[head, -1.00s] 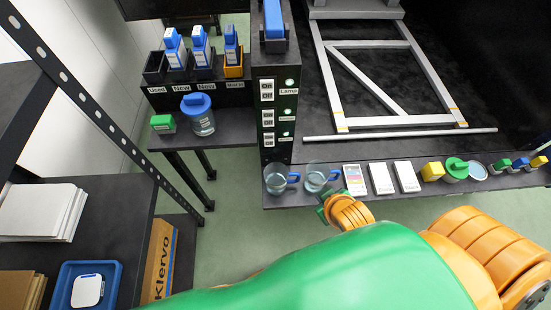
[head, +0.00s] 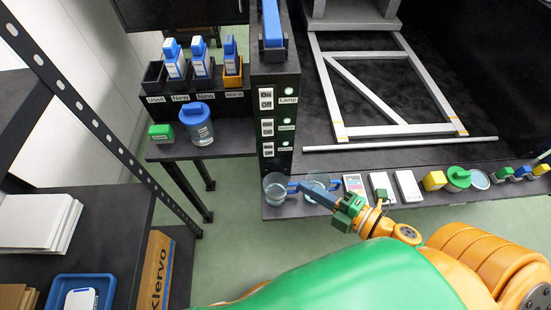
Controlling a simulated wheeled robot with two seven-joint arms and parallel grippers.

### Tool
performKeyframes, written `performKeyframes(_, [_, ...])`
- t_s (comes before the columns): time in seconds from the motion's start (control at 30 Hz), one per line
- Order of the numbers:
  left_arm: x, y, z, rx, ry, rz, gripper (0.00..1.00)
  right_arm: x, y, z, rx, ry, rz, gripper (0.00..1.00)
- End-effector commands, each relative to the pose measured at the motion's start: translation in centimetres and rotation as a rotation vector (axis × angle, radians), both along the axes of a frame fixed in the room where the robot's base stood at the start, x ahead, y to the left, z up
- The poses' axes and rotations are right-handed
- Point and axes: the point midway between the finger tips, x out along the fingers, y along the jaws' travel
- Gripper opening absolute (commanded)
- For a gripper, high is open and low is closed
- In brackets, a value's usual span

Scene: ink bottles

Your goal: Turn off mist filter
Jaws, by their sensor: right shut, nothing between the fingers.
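The black switch panel (head: 276,75) stands upright at centre, with three On/Off switches, each beside a round light that looks pale and lit. The top switch (head: 266,99) is labelled Lamp. The labels of the middle switch (head: 267,127) and the bottom switch (head: 267,149) are too small to read, so I cannot tell which is the mist filter. My right gripper (head: 303,187) is shut and empty, pointing left over the cups at the shelf's front edge. It is below the panel and apart from the switches. My left gripper is not in view.
White boxes (head: 408,186) and small coloured bottles line the shelf to the right. A blue-lidded jar (head: 197,123) and ink bottles (head: 201,60) stand left of the panel.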

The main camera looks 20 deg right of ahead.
Motion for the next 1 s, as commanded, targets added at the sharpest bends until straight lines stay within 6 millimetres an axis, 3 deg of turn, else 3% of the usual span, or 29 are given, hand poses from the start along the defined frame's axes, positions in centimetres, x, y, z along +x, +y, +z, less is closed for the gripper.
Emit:
performKeyframes(0.17, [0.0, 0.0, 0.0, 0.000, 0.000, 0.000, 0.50, 1.8, 1.0, -0.3, 0.001, -0.005, 0.001, 0.00])
performKeyframes(0.53, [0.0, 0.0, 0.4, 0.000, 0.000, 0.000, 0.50, 8.6, 5.0, -2.0, 0.001, -0.004, -0.002, 0.00])
performKeyframes(0.73, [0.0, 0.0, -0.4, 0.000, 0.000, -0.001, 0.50, 11.3, 4.1, -3.3, 0.000, -0.001, -0.003, 0.00])
performKeyframes(1.0, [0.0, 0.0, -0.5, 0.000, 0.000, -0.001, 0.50, 12.1, 3.8, -3.4, 0.002, 0.000, -0.003, 0.00])
